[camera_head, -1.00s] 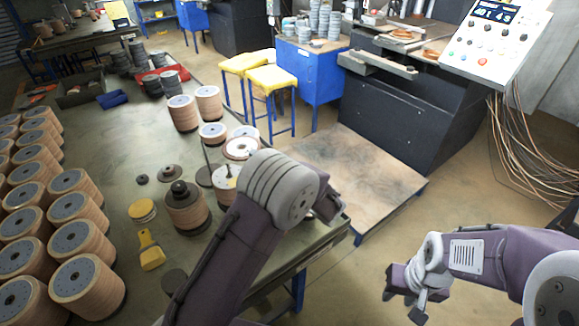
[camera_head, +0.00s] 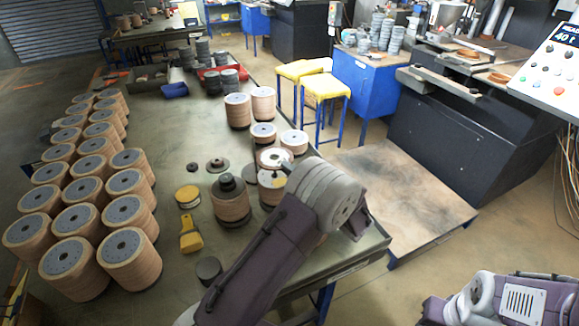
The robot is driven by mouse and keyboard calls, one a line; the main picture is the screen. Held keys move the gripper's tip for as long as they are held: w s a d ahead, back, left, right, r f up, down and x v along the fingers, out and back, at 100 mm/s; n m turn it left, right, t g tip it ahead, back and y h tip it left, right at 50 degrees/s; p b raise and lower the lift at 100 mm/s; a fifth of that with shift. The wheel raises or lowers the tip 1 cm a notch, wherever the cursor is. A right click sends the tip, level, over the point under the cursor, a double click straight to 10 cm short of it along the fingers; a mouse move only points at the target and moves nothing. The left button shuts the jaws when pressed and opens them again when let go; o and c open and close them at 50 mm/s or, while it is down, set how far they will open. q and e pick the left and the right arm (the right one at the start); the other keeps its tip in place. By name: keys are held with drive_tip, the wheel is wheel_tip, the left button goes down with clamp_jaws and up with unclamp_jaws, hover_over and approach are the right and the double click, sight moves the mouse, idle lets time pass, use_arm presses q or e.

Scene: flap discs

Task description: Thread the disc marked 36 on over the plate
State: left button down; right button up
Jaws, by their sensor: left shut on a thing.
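My left gripper (camera_head: 285,167) is mostly hidden behind my own wrist; a small dark part of it shows beside a white-faced disc (camera_head: 270,157). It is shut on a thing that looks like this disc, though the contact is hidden. I cannot read the number 36 on any disc. Dark round plates lie on the table, one with a raised middle (camera_head: 218,166); I cannot tell which is the task's plate. A brown disc stack (camera_head: 231,208) with a dark knob on top stands left of my arm. My right gripper is out of view.
Many brown disc stacks (camera_head: 128,268) fill the table's left side. A yellow tool (camera_head: 190,238), a yellow-topped disc pile (camera_head: 188,197) and a dark disc (camera_head: 208,268) lie in front. Yellow stools (camera_head: 325,86) and a blue cabinet (camera_head: 368,85) stand beyond the table's edge.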

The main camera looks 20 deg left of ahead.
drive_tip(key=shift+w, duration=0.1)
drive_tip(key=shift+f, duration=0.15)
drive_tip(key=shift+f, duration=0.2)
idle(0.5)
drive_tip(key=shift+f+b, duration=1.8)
drive_tip(key=shift+b, duration=0.25)
